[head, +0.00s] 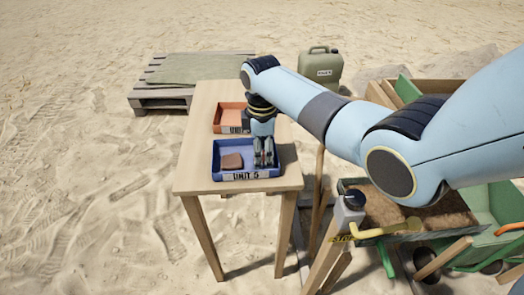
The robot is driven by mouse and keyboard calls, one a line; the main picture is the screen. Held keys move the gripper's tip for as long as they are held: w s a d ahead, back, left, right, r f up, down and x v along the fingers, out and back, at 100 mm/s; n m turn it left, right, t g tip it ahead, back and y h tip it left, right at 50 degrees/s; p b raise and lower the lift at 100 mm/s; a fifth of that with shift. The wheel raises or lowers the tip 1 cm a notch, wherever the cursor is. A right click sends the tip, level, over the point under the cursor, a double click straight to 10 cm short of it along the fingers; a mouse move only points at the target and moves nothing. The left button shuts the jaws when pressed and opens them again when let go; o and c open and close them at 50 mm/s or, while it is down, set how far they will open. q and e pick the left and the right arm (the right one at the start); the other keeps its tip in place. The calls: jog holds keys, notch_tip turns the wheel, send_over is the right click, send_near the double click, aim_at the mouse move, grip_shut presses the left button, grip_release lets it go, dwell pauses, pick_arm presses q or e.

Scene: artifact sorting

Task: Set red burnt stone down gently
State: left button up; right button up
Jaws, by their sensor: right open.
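The red burnt stone (232,161) is a reddish-brown block. It lies in the left part of the blue tray (248,175) labelled "UNIT 5", near the front of the wooden table. My right gripper (264,162) points down over the right part of the same tray. It is open, beside the stone on its right, and appears apart from it. Its fingertips are low in the tray, and I cannot tell whether they touch the tray floor. My left gripper is not in view.
An orange tray (229,116) sits behind the blue one, partly hidden by my arm. The wooden table (200,165) is bare on its left. A pallet (160,98), a green jerrycan (321,66) and a soil-filled box (375,210) stand around on sand.

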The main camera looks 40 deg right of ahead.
notch_tip(320, 180, up, 12)
jog(key=p, duration=0.2)
jog(key=shift+r, duration=0.15)
dwell(0.6)
